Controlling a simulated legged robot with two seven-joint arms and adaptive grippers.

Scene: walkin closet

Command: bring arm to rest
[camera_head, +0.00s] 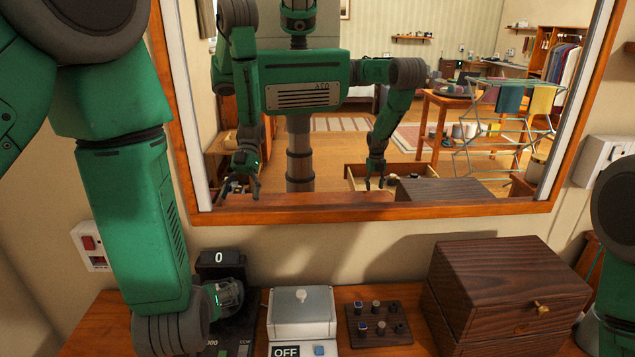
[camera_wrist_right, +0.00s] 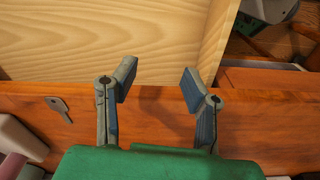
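My left arm comes down at the left of the head view, and its gripper (camera_head: 226,294) is low beside a dark device with a "0" display (camera_head: 219,257). The arm hides most of that gripper, so its fingers are unclear. My right arm is at the right edge of the head view. Its gripper (camera_wrist_right: 158,86) shows in the right wrist view with two fingers spread apart and nothing between them. It is above a reddish wooden edge and a pale wooden panel (camera_wrist_right: 110,40). In the mirror, it hangs by an open drawer (camera_head: 352,177).
A mirror (camera_head: 380,212) stands behind the table. A white box (camera_head: 301,304), a dark board with small items (camera_head: 379,336) and a brown wooden box (camera_head: 500,285) stand on the table. A key (camera_wrist_right: 59,108) lies at left on the reddish wood in the right wrist view.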

